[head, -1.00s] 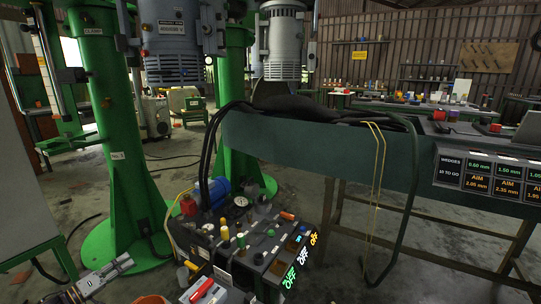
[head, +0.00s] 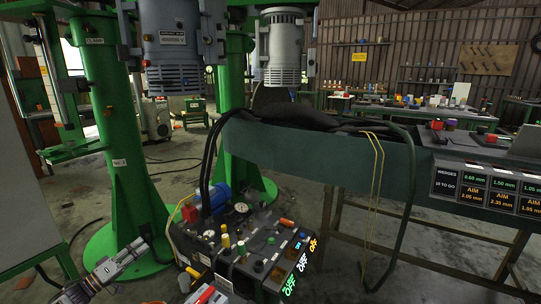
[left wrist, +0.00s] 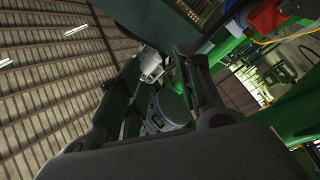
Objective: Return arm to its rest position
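My left gripper (head: 140,244) is in the lower left of the head view, tilted up and to the right, in front of the green column's base. In the left wrist view its two dark fingers (left wrist: 158,58) stand apart with nothing seen held between them. Two motor-like bodies show in the gap behind, with no contact visible. My right arm and gripper are in neither view.
A control box (head: 250,250) with knobs, gauges and lit OFF signs stands right of my left gripper. Green columns (head: 127,170) carry a blue-grey motor (head: 172,45) and a lighter one (head: 284,48). A green beam (head: 310,155) and display panel (head: 490,187) lie to the right.

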